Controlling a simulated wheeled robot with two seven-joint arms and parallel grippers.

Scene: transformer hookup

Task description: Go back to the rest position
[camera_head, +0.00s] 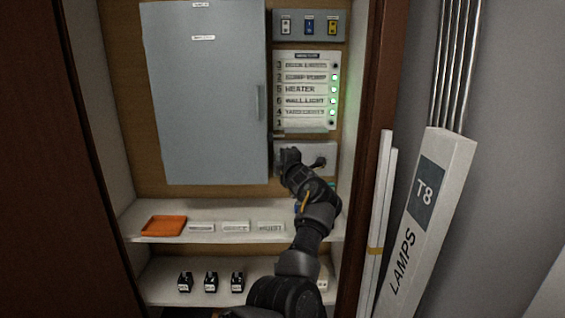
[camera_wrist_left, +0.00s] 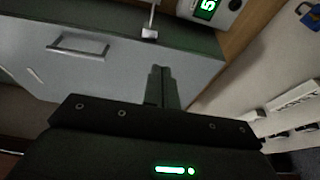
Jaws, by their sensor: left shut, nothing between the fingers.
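My left gripper (camera_head: 290,156) is in front of the grey box (camera_head: 325,150) below the labelled panel, near the lower right corner of the closed grey cabinet door (camera_head: 210,95). I cannot tell from the head view whether it touches the box. In the left wrist view, its fingers (camera_wrist_left: 162,87) are together with nothing between them. The cabinet door's handle (camera_wrist_left: 80,47) also shows there. My left arm hides part of the grey box and of the shelf. My right gripper is not in view.
The upper shelf (camera_head: 200,237) holds an orange tray (camera_head: 164,226) and label cards (camera_head: 236,227). Black parts (camera_head: 211,282) stand on the lower shelf. The labelled panel (camera_head: 306,92) has several lit green lamps. A lamps carton (camera_head: 425,220) leans at the right, outside the cabinet.

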